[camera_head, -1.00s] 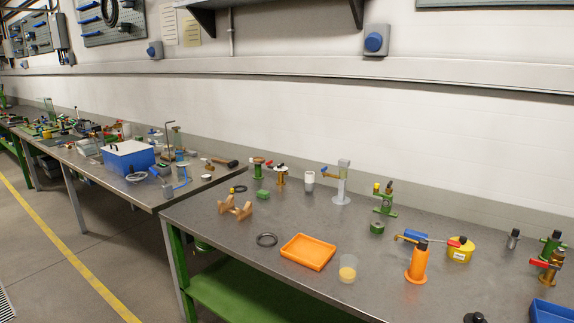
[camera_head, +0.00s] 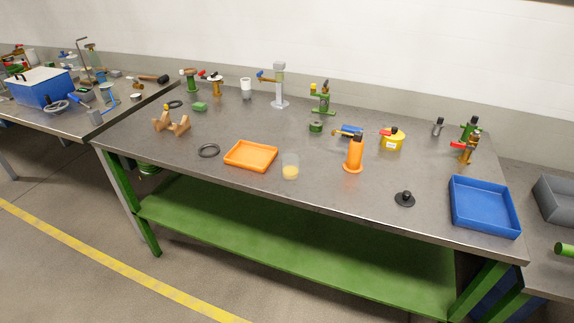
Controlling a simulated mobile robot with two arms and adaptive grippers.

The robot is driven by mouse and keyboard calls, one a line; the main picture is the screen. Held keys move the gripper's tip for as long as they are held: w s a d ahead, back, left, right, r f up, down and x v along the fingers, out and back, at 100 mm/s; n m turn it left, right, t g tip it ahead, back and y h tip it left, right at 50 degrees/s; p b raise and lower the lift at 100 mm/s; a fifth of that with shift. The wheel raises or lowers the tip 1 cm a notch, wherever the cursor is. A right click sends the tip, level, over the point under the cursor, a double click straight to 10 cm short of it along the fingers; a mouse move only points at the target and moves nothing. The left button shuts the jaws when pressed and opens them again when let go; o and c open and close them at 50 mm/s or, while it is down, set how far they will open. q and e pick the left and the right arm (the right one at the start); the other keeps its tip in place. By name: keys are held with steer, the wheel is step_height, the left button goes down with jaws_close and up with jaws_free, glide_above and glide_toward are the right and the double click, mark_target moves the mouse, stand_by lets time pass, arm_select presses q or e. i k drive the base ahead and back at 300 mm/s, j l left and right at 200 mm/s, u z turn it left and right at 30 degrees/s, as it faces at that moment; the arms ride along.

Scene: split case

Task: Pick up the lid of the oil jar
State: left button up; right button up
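The oil jar (camera_head: 290,166) is a clear glass with yellow oil in its bottom. It stands open on the metal workbench, right of the orange tray. A round black lid with a knob on top (camera_head: 405,198) lies flat on the bench near its front edge, well to the right of the jar and apart from it. It looks like the jar's lid. Neither of my grippers shows in this view.
A blue tray (camera_head: 484,207) stands right of the lid. An orange bottle (camera_head: 354,154) and a yellow container (camera_head: 391,140) stand behind it to the left. An orange tray (camera_head: 250,155) and a dark ring (camera_head: 209,150) lie left of the jar. The bench around the lid is clear.

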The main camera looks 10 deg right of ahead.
mark_target(404, 199)
steer(key=l+z, duration=0.1)
steer(key=z, duration=0.3)
steer(key=l+z, duration=0.1)
steer(key=z, duration=0.25)
steer(key=l+z, duration=0.1)
steer(key=z, duration=0.3)
